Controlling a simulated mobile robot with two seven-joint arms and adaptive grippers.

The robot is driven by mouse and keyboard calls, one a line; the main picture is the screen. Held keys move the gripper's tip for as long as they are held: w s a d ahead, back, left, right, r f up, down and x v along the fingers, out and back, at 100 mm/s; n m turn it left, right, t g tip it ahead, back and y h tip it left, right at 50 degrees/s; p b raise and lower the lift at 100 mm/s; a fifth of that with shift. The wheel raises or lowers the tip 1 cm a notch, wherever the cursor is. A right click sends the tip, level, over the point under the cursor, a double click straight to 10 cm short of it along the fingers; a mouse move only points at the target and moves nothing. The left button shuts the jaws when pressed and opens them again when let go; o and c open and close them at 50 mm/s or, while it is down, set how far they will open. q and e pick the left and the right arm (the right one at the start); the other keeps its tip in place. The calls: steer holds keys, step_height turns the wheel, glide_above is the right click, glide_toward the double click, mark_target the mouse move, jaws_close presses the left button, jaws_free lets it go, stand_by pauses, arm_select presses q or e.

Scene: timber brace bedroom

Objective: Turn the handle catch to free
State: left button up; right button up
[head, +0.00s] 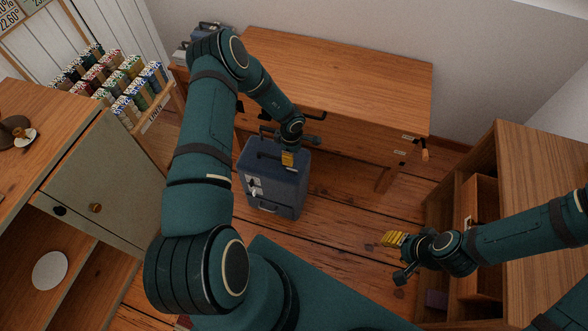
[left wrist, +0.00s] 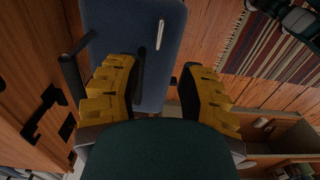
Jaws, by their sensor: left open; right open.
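A blue suitcase (head: 273,188) stands upright on the floor in front of the wooden table, with a dark handle (head: 268,155) on top. My left gripper (head: 288,158) is over the suitcase top. In the left wrist view its yellow fingers (left wrist: 156,95) are apart, with the blue suitcase (left wrist: 125,25) beyond them. A light strip (left wrist: 160,35) shows on the case, and a dark bar (left wrist: 139,72) is beside the left finger; I cannot tell whether they touch. I cannot pick out the catch for certain. My right gripper (head: 393,239) is open and empty, over the floor at right.
The wooden table (head: 350,75) stands behind the suitcase. A cabinet (head: 100,180) is at left, with a rack of small coloured items (head: 120,90) behind it. A wooden shelf unit (head: 540,150) is at right. Floor (head: 340,215) is clear right of the suitcase.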

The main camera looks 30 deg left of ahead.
mark_target(292, 169)
arm_select(q)
step_height(292, 169, down, 10)
steer(key=shift+w+f+b, duration=0.1)
steer(key=shift+f+b, duration=0.15)
steer(key=shift+b, duration=0.95)
jaws_close()
